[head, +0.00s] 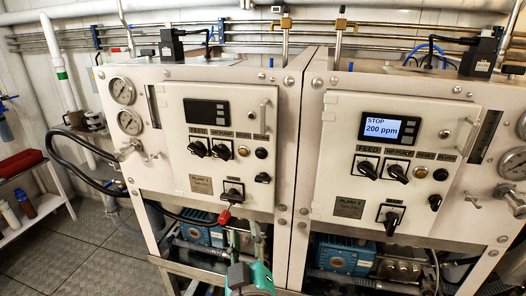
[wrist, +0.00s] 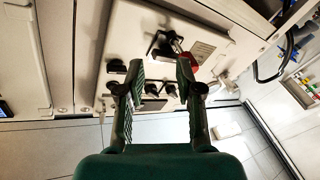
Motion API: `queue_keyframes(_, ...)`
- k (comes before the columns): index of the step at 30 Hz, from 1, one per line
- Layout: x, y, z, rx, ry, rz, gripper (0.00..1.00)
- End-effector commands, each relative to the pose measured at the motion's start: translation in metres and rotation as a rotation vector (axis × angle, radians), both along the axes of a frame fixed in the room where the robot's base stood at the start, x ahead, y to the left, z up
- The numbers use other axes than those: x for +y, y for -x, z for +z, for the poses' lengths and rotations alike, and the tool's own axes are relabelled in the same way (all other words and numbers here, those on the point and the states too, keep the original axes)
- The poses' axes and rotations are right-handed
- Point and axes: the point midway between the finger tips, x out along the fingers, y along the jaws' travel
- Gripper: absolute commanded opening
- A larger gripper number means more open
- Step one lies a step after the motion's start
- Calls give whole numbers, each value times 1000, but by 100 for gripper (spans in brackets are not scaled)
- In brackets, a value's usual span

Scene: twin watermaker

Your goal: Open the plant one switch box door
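The plant one switch box door (head: 222,140) is the white panel on the left machine; it looks shut. A pale upright handle (head: 264,117) is at its upper right. The door carries a dark display, several black knobs and a main switch (head: 232,192) with a red piece (head: 224,217) hanging below it. The wrist view shows the door (wrist: 208,28) upside down, with the red piece (wrist: 190,60) beside the switch. My gripper (head: 243,232) is below the door's lower right part, apart from the handle. Its fingers (wrist: 157,82) are spread with nothing held between them.
A similar plant two door (head: 400,155) with a lit display reading "STOP 200 ppm" is at the right. Gauges (head: 122,90) and a black hose sit left of the left door. Blue pumps (head: 200,235) are below. A shelf (head: 35,210) stands at far left beside open floor (head: 85,255).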

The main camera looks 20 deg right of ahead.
Motion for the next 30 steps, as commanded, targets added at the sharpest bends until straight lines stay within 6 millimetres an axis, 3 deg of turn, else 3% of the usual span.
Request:
queue_keyframes(1, 3, -5, 20, -23, -13, -19, 35)
queue_keyframes(8, 6, -12, 92, -79, -91, -130, 35)
queue_keyframes(18, 5, 5, 190, -135, -293, -276, 35)
queue_keyframes(24, 4, 21, 227, -144, -414, -332, 35)
queue_keyframes(30, 2, 28, 238, -141, -466, -352, 35)
